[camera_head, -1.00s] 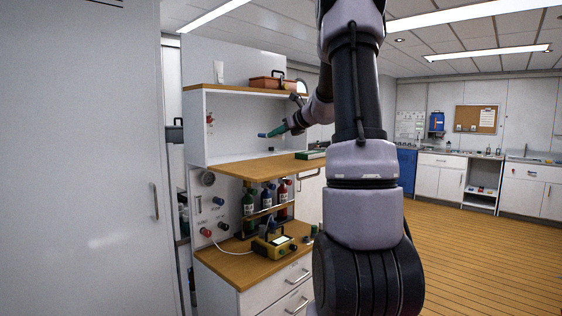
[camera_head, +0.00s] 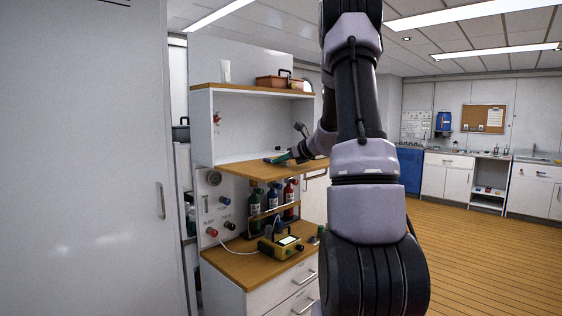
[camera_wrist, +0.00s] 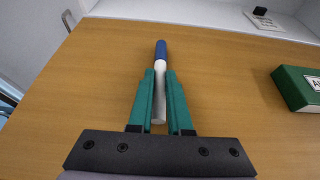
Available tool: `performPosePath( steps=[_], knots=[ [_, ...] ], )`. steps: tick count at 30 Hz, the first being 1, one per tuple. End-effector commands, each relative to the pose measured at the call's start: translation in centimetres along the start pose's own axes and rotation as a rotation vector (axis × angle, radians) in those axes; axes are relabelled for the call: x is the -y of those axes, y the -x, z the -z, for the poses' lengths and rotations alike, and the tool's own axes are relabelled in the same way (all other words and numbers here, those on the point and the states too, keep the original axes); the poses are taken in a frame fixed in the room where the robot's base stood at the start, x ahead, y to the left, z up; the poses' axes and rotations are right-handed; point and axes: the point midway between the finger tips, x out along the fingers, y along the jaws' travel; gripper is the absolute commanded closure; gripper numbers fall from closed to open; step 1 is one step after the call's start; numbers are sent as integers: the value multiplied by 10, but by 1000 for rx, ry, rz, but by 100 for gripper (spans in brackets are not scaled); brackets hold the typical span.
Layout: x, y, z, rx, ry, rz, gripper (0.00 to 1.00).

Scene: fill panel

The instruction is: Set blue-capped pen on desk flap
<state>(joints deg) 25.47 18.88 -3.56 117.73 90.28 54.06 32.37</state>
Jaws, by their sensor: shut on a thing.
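The blue-capped pen (camera_wrist: 160,62) has a white body and a blue cap that points away from my wrist. My gripper (camera_wrist: 160,78) is shut on its white body, with a green finger on each side. The pen is over the wooden desk flap (camera_wrist: 90,75), low and close to its surface; I cannot tell whether it touches. In the head view my gripper (camera_head: 280,159) is low at the desk flap (camera_head: 240,169), and the pen is too small there to make out clearly.
A green book (camera_wrist: 298,88) lies on the flap at the right. Below the flap stand several gas bottles (camera_head: 272,197) and a yellow meter (camera_head: 281,245) on a lower counter (camera_head: 240,261). A red toolbox (camera_head: 277,82) sits on the top shelf. The flap's middle is clear.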

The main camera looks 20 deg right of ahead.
Motion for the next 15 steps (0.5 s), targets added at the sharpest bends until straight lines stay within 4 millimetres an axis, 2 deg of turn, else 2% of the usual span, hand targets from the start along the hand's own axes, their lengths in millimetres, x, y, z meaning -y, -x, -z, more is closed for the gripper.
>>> performPosePath(
  steps=[6, 7, 9, 15],
  knots=[
    [0, -2, 3, 0, -1, -1, 100],
    [0, -2, 4, 0, -1, -1, 79],
    [0, -2, 3, 0, 0, 0, 53],
    [0, -2, 3, 0, 0, 0, 53]
  ],
)
